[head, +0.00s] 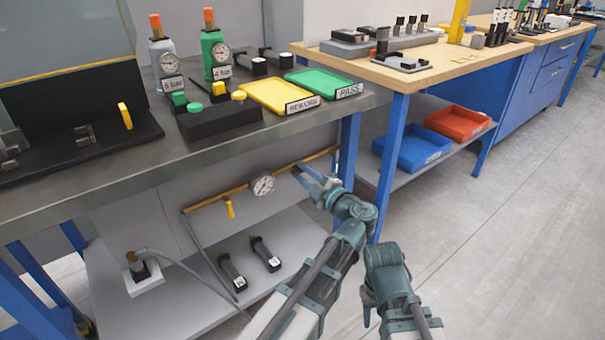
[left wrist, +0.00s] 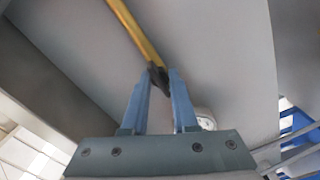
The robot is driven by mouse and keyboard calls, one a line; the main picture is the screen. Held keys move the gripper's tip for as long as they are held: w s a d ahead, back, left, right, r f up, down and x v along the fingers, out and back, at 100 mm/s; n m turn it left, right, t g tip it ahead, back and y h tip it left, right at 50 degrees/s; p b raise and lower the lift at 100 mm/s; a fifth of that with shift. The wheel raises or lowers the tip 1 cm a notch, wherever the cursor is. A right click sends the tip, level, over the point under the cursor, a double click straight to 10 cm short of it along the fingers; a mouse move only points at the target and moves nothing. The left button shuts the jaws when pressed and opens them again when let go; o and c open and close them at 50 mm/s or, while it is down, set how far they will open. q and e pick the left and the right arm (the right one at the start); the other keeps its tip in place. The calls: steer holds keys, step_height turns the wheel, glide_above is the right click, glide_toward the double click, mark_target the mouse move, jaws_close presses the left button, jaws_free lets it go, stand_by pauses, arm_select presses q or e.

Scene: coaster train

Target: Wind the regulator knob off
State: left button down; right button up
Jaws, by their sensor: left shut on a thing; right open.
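The regulator's brass pipe runs along the panel under the left bench, with a round white gauge (head: 263,185) on it. My left gripper (head: 303,173) is at the pipe just right of the gauge. In the left wrist view, a small dark knob (left wrist: 158,77) sits at the end of the yellow pipe (left wrist: 137,32). My left fingers (left wrist: 162,78) are shut on this knob from both sides. In the head view the knob is hidden by the fingers. My right gripper (head: 367,308) is low beside the left arm, small and partly hidden, apart from the pipe.
A yellow lever (head: 229,209) hangs from the pipe left of the gauge. Two dark cylinders (head: 265,254) and a hose fitting (head: 138,268) are on the lower shelf (head: 175,312). The bench's blue leg (head: 350,150) stands close right of my left gripper. Floor at right is clear.

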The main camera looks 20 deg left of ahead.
arm_select(q)
steer(key=shift+f, duration=0.1)
steer(key=c, duration=0.7)
jaws_free()
arm_select(e)
steer(key=shift+d, duration=0.1)
